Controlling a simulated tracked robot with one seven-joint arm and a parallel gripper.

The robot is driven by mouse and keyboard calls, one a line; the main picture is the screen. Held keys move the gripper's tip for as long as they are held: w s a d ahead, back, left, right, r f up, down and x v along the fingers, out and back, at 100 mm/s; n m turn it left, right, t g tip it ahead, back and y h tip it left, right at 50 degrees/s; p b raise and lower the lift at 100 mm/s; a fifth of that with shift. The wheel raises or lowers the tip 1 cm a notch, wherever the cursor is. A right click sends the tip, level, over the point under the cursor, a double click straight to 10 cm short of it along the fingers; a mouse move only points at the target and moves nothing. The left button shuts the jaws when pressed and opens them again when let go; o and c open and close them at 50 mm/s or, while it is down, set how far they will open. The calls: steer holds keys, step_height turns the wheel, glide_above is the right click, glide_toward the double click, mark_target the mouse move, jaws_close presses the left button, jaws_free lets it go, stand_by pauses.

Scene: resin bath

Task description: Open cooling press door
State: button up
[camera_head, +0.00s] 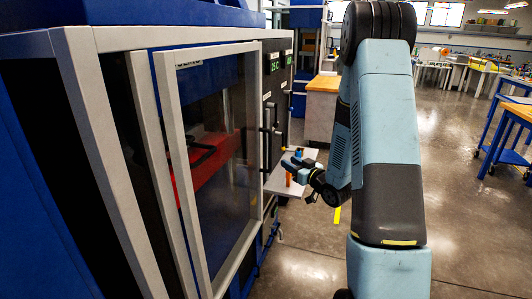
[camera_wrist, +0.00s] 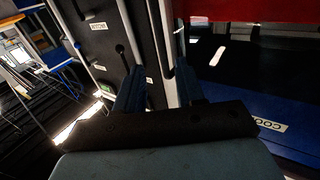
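The press (camera_head: 80,110) is a large blue and grey cabinet on the left in the head view. Its glass door (camera_head: 222,130) has a light grey frame; I cannot tell for sure whether it is fully closed. A dark vertical handle (camera_head: 267,125) shows near its right edge. My gripper (camera_head: 288,165) is low, right of the door. Contact with the handle is unclear. A partly hidden label (camera_wrist: 270,124) begins "COO".
A dark control panel (camera_head: 277,85) with green digits stands right of the door. A small light shelf (camera_head: 285,186) with orange and blue items is beside my gripper. A wood-topped cabinet (camera_head: 323,84) stands behind. Blue tables (camera_head: 515,112) are far right; the floor between is clear.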

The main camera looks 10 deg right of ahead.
mark_target(271, 152)
steer(key=x, duration=1.2)
steer(key=shift+w+a, duration=0.25)
steer(key=shift+w, duration=0.1)
steer(key=shift+c, duration=0.4)
jaws_close()
